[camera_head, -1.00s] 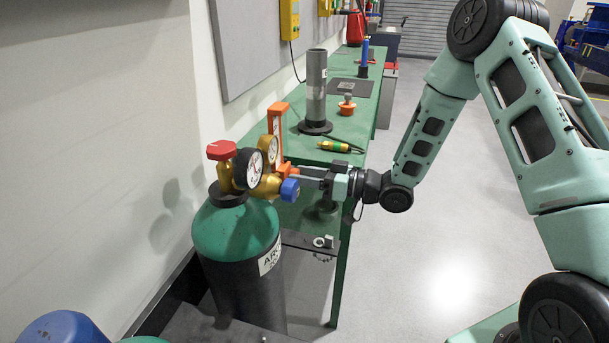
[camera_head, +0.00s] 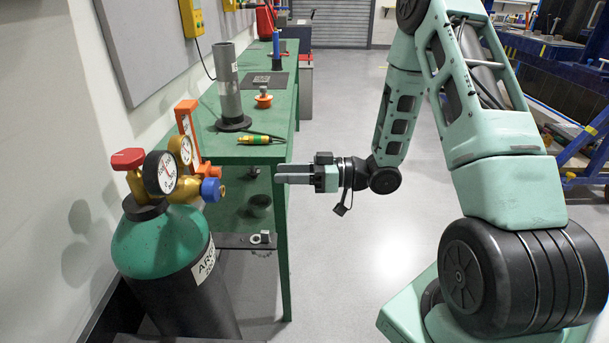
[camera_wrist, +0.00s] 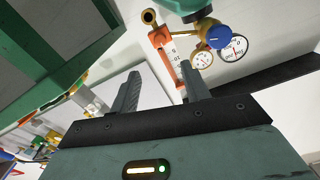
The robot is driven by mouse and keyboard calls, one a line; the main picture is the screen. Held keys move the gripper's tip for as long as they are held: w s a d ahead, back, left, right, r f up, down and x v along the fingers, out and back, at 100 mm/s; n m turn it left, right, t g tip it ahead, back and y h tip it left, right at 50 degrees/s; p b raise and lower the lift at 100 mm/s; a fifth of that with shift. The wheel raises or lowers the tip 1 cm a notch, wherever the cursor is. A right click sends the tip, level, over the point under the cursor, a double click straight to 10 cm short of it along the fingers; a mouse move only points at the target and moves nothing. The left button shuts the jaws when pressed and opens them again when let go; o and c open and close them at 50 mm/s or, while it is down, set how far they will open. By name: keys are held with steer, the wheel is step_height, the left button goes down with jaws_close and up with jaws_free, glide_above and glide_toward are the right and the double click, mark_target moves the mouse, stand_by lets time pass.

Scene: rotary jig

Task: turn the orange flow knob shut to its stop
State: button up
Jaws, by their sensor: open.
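The orange flow knob (camera_head: 208,170) sits at the foot of the upright orange flowmeter (camera_head: 190,138), beside the regulator's blue knob (camera_head: 211,190). My gripper (camera_head: 277,175) is open and empty, level and pointing left at the regulator. A clear gap lies between its fingertips and the orange knob. In the wrist view both fingers stand apart around the centre (camera_wrist: 160,72). The flowmeter (camera_wrist: 165,52) and the blue knob (camera_wrist: 219,38) show beyond them. The orange knob's turn angle cannot be read.
The green-shouldered gas cylinder (camera_head: 160,245) carries the regulator, two gauges and a red knob (camera_head: 127,159). A green workbench (camera_head: 262,152) stands behind, with a grey pipe (camera_head: 229,85) and a yellow-green tool (camera_head: 258,138) on it. Open floor lies right of the bench.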

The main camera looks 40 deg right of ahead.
steer(key=shift+v, duration=1.8)
